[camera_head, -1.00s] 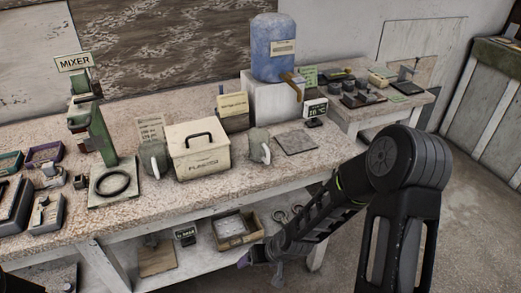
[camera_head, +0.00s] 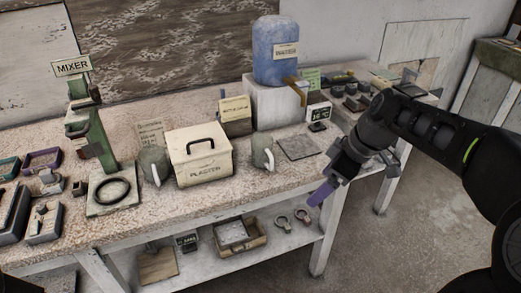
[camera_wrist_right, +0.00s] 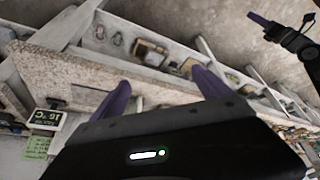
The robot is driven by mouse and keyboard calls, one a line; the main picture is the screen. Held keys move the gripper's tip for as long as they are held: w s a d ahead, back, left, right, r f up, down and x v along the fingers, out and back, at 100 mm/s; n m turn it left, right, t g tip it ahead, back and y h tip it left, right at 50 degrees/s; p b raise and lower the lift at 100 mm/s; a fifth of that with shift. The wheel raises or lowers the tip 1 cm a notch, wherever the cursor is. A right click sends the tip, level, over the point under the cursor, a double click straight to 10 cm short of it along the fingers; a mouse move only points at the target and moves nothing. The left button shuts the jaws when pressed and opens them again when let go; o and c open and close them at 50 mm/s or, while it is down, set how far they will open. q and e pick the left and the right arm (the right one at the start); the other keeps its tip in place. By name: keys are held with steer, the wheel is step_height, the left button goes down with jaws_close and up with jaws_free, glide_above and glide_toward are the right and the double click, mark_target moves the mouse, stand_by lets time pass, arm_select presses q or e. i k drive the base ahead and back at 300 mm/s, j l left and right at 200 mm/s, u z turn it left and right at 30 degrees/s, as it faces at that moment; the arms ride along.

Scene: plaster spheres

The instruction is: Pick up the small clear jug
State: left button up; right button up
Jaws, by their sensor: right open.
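Two greyish, see-through-looking jugs with pale handles stand upright on the speckled bench (camera_head: 225,198). One jug (camera_head: 262,150) is right of the plaster box, the other jug (camera_head: 152,165) is left of it. My right gripper (camera_head: 322,193) hangs off the bench's front right edge, apart from both jugs. In the right wrist view its two purple fingers (camera_wrist_right: 163,90) are spread and empty. My left gripper (camera_wrist_right: 260,20) shows only small at that view's top right; its opening is unclear.
The plaster box (camera_head: 200,157) stands between the jugs. A grey tile (camera_head: 298,147) lies right of the right jug, with a temperature display (camera_head: 318,113) behind it. A blue water container (camera_head: 275,52) stands on a white block. The green mixer (camera_head: 95,140) is at left.

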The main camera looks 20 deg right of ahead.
mark_target(262, 144)
steer(key=i, duration=0.9)
